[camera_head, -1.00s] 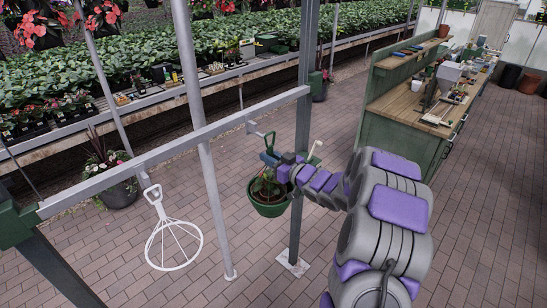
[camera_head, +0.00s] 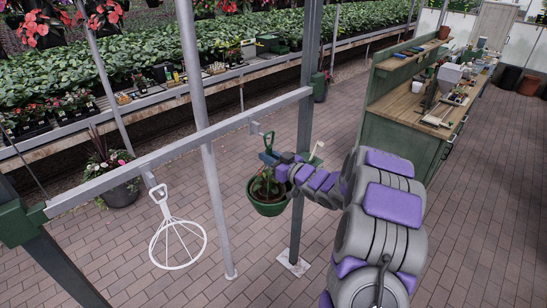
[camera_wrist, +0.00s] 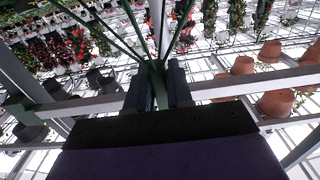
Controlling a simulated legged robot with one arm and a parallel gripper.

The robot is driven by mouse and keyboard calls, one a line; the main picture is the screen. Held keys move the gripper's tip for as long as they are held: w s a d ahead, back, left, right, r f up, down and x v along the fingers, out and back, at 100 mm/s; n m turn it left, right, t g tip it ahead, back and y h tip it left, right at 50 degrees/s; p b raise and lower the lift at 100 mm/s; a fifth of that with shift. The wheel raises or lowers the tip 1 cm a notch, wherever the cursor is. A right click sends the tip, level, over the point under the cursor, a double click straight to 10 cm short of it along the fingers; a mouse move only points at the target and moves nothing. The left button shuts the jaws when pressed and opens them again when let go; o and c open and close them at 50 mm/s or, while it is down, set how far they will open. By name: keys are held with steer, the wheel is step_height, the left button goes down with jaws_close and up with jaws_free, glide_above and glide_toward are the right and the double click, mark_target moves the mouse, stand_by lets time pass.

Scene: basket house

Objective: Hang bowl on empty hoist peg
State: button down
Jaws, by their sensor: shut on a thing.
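The green bowl (camera_head: 268,206) holds a leafy plant and hangs upright below my gripper (camera_head: 268,158) in the head view. My gripper is shut on the bowl's green hanger, just under its loop handle (camera_head: 268,138). In the wrist view the two dark fingers (camera_wrist: 158,88) close around the green hanger (camera_wrist: 157,68), whose rods spread away. The right hoist peg (camera_head: 254,127) on the grey beam (camera_head: 200,138) is just left of the loop; I cannot tell if they touch. The left peg (camera_head: 149,179) carries a white wire hanger (camera_head: 178,243).
A grey pole (camera_head: 215,190) and a dark post (camera_head: 299,180) stand beside the beam. A green workbench (camera_head: 410,130) is at the right. Plant tables (camera_head: 150,105) run along the back.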

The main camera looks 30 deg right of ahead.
steer(key=w+p, duration=0.1)
steer(key=w, duration=0.2)
steer(key=shift+w+a+p, duration=0.1)
steer(key=shift+w+p, duration=0.25)
stand_by(0.8)
steer(key=shift+a, duration=0.4)
steer(key=shift+w+f, duration=0.1)
steer(key=shift+f, duration=0.15)
stand_by(0.3)
steer(key=shift+d+f, duration=0.1)
steer(key=shift+f, duration=0.45)
steer(key=c, duration=0.9)
jaws_free()
